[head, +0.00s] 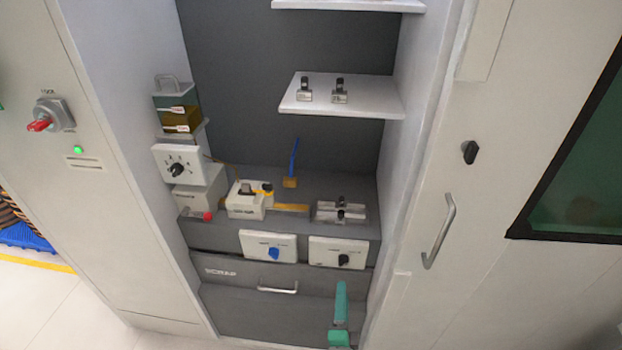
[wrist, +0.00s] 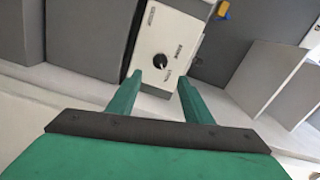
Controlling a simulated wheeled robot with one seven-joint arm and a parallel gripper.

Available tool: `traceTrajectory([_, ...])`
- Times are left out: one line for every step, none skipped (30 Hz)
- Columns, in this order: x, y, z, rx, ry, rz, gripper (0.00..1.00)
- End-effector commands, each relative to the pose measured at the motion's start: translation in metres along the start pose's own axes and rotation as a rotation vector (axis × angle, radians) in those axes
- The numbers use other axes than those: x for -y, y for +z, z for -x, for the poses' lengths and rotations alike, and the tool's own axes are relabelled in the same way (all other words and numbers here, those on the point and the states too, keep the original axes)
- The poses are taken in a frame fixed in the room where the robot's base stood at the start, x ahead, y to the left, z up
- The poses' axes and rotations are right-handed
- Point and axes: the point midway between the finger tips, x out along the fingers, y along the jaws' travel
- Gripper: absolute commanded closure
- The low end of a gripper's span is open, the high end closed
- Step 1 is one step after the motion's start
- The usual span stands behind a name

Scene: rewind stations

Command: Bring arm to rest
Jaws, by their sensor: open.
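In the wrist view, the two green fingers of my gripper (wrist: 160,77) are apart with nothing between them. Beyond the fingertips is a white panel with a black knob (wrist: 160,61); a gap between fingertips and knob seems to show, but its depth is hard to tell. In the head view, teal parts of my arm (head: 341,302) show at the bottom, in front of the grey drawer front and below the right white knob panel (head: 338,253). Most of my arm is out of view.
A left white panel has a blue knob (head: 274,253). A drawer handle (head: 278,289) lies left of my arm. A white device (head: 246,201) and metal clamps (head: 341,211) sit on the grey counter. A cabinet wall and door handle (head: 438,230) stand right. Floor is free at lower left.

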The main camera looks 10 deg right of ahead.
Motion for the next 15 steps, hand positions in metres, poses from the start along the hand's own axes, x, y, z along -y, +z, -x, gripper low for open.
traceTrajectory([0.0,0.0,0.0,0.0,0.0,0.0,0.54])
traceTrajectory([0.0,0.0,0.001,0.001,0.001,0.003,0.54])
traceTrajectory([-0.001,0.001,0.003,0.002,0.003,0.009,0.54])
traceTrajectory([-0.002,0.003,0.007,0.004,0.005,0.018,0.54])
traceTrajectory([-0.004,0.004,0.011,0.007,0.008,0.031,0.54])
traceTrajectory([-0.005,0.007,0.02,0.012,0.012,0.055,0.54])
traceTrajectory([-0.007,0.009,0.028,0.017,0.016,0.078,0.54])
traceTrajectory([-0.009,0.013,0.037,0.023,0.021,0.104,0.54])
traceTrajectory([-0.011,0.017,0.051,0.032,0.027,0.147,0.54])
traceTrajectory([-0.012,0.019,0.062,0.039,0.032,0.181,0.54])
traceTrajectory([-0.013,0.022,0.074,0.046,0.035,0.218,0.54])
traceTrajectory([-0.014,0.026,0.09,0.057,0.041,0.269,0.54])
traceTrajectory([-0.014,0.029,0.102,0.066,0.044,0.306,0.54])
traceTrajectory([-0.014,0.032,0.113,0.075,0.047,0.344,0.54])
traceTrajectory([-0.014,0.035,0.129,0.087,0.05,0.395,0.54])
